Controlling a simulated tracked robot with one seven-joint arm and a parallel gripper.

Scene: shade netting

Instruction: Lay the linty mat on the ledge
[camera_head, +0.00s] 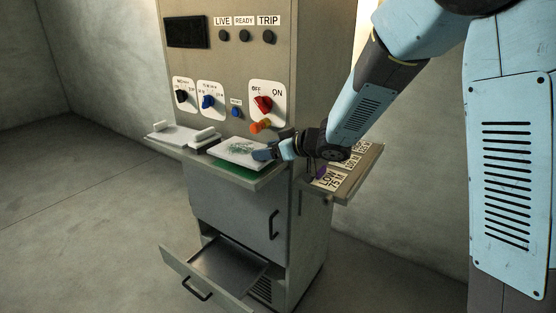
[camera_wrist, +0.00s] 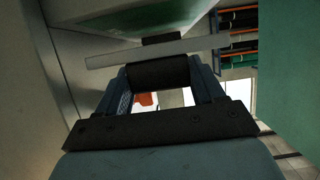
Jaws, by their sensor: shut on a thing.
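The linty mat (camera_head: 238,147) is a flat white slab with grey-green fuzz on its upper face. My gripper (camera_head: 268,153) is shut on its right edge and holds it roughly level over the ledge (camera_head: 262,183) of the cabinet. A green patch (camera_head: 240,169) shows on the ledge beneath the mat's front edge. Whether the mat touches the ledge, I cannot tell. In the wrist view the mat shows as a thin pale slab (camera_wrist: 110,59) across my gripper (camera_wrist: 160,68), its faces mostly hidden.
A white plate with a handle (camera_head: 182,134) occupies the ledge's left part, beside a dark block (camera_head: 204,145). An orange knob (camera_head: 260,126) juts out behind the mat. A labelled side shelf (camera_head: 345,175) is at right. An open drawer (camera_head: 210,275) sticks out below.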

